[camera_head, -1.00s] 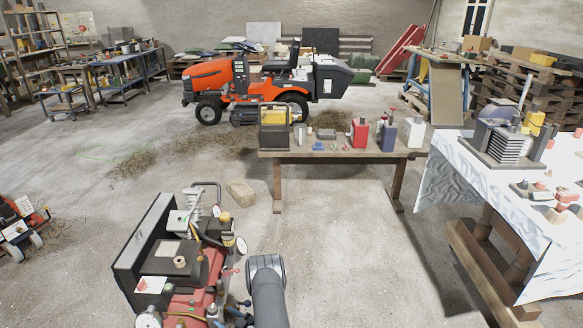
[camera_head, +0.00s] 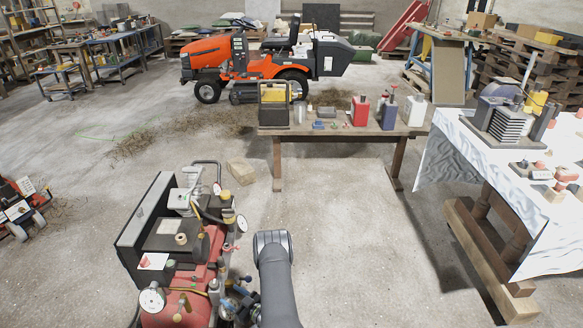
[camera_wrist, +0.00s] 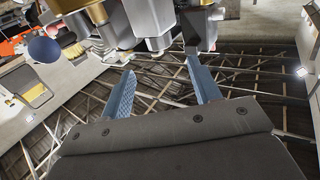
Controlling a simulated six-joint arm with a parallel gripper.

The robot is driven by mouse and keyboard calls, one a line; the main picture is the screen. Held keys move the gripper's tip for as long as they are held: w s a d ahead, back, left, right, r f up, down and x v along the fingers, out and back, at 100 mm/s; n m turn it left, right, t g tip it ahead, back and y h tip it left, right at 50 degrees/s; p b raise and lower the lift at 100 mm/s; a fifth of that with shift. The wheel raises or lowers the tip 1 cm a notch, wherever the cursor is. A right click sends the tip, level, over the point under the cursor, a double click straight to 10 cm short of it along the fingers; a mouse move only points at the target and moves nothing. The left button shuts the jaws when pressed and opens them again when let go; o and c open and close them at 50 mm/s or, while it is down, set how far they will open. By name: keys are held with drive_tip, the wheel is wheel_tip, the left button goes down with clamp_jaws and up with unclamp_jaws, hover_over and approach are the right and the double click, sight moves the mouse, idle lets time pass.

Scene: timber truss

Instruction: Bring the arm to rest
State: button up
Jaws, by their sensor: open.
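My gripper (camera_wrist: 160,64) shows in the wrist view with its two blue fingers spread apart and nothing between them. Large metal and brass-coloured parts stand close in front of the fingers at the top of that view. Timber roof beams (camera_wrist: 250,70) show behind the fingers. In the head view my dark grey arm rises from the bottom edge at the middle, and my gripper is out of that picture.
A red machine with gauges (camera_head: 152,298) stands close left of my arm. A wooden table (camera_head: 335,139) with bottles and cans is ahead. A cloth-covered table (camera_head: 465,178) is at the right. An orange tractor (camera_head: 207,64) stands behind. Bare floor lies between.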

drive_tip(key=x, duration=1)
drive_tip(key=shift+a+r, duration=0.1)
drive_tip(key=shift+a, duration=0.1)
drive_tip(key=shift+s+d+m+t+h, duration=0.1)
drive_tip(key=shift+d+m+t+h, duration=0.05)
drive_tip(key=shift+m+t+h, duration=0.75)
drive_tip(key=f+v, duration=0.1)
drive_tip(key=v, duration=1.6)
drive_tip(key=n+g+y, duration=0.2)
drive_tip(key=n+y, duration=0.1)
drive_tip(key=y, duration=0.1)
approach(217, 287)
drive_tip(key=shift+d+r, duration=1)
drive_tip(key=shift+d, duration=0.1)
drive_tip(key=shift+w+d+n+g+y, duration=0.1)
drive_tip(key=shift+w+n+g+y, duration=0.5)
drive_tip(key=shift+g, duration=0.5)
drive_tip(key=shift+w+n+g+y, duration=0.5)
drive_tip(key=shift+w+g, duration=0.05)
drive_tip(key=shift+g, duration=0.55)
